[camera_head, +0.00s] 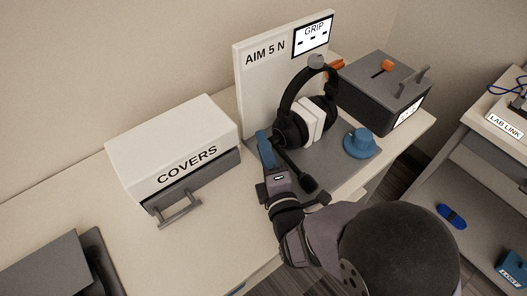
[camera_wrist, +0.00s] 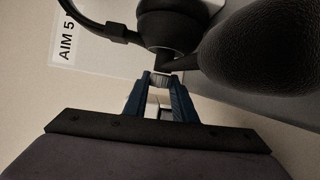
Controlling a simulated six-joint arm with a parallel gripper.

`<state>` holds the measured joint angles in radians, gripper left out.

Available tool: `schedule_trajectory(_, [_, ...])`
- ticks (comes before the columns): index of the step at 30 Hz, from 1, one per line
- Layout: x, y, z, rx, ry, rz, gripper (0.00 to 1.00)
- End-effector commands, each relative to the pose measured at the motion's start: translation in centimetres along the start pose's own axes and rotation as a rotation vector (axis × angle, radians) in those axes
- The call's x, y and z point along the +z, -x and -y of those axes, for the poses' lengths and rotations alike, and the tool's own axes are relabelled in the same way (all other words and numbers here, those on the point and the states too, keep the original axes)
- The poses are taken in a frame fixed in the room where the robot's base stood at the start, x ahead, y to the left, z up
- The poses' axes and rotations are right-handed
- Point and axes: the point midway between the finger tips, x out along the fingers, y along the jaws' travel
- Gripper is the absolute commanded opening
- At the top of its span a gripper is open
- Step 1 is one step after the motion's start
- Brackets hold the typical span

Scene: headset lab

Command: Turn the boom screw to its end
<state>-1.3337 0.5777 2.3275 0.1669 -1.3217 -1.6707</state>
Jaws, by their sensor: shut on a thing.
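A black headset (camera_head: 291,112) with white ear pads hangs on a stand in front of a white board; its ear cup (camera_wrist: 168,24) shows at the top of the wrist view. The microphone boom (camera_head: 292,166) slants down right from the near ear cup to a dark foam tip (camera_head: 308,184), which looms large in the wrist view (camera_wrist: 262,45). My gripper (camera_wrist: 160,76) has its blue fingers shut on the small grey boom screw (camera_wrist: 161,82), just below the ear cup. In the head view my gripper (camera_head: 264,138) reaches up beside the ear cup, and the screw is hidden there.
The board (camera_head: 262,84) reads "AIM 5 N" and has a "GRIP" display (camera_head: 314,36). A blue knob (camera_head: 361,143) stands right of the headset, before a dark box (camera_head: 384,92) with an orange lever. A COVERS box (camera_head: 172,150) is at left. Clear table lies before it.

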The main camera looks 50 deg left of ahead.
Motion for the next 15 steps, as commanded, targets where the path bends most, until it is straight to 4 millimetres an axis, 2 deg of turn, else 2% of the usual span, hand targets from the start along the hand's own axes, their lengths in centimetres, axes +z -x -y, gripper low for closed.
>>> schedule_trajectory(1, [0.00, -0.03, 0.45, 0.019, -0.005, 0.002, 0.02])
schedule_trajectory(13, [0.05, 0.03, -0.10, 0.042, -0.016, 0.003, 0.02])
schedule_trajectory(14, [0.05, 0.03, -0.10, 0.042, -0.016, 0.003, 0.29])
schedule_trajectory(15, [0.05, 0.03, -0.09, 0.042, -0.016, 0.003, 0.38])
